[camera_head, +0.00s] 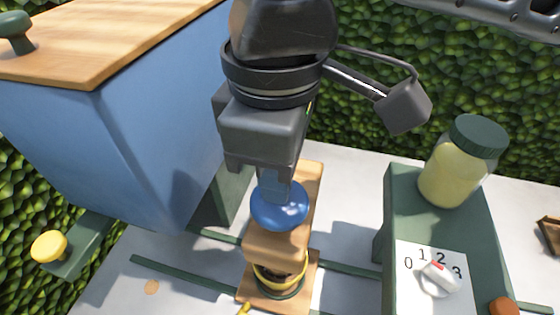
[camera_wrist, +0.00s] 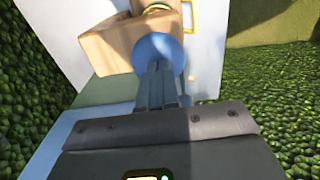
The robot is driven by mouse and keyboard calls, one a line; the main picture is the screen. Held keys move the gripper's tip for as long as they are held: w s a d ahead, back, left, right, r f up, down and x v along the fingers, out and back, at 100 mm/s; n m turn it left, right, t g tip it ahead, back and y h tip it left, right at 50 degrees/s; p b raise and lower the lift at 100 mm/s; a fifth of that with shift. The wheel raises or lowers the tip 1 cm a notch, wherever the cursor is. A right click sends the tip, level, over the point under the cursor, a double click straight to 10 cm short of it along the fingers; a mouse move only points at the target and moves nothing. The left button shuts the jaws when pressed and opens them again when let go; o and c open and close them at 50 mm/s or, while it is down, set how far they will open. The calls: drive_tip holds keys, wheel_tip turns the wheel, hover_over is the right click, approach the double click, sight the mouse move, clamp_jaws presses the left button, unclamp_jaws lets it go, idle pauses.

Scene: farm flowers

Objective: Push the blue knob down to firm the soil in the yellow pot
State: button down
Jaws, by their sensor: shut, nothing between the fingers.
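The blue knob (camera_head: 279,206) sits on top of a wooden press (camera_head: 270,245). The yellow pot (camera_head: 262,274) stands under the press on a wooden base, with dark soil partly visible inside. My gripper (camera_head: 275,188) is shut and empty, its fingertips at the top of the blue knob from above. In the wrist view the shut fingers (camera_wrist: 158,80) reach to the blue knob (camera_wrist: 160,50), and they look to be touching it. The wooden press (camera_wrist: 112,45) and a bit of the yellow pot's rim (camera_wrist: 158,8) show beyond it.
A large blue bin (camera_head: 150,130) with a wooden lid stands at left, near a yellow button (camera_head: 49,247). At right, a green stand (camera_head: 400,215) holds a jar (camera_head: 463,165) and a numbered dial (camera_head: 440,277). Green rails (camera_head: 350,269) run along the white table.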

wheel_tip(320, 180, up, 13)
drive_tip(key=p, duration=0.1)
idle(0.3)
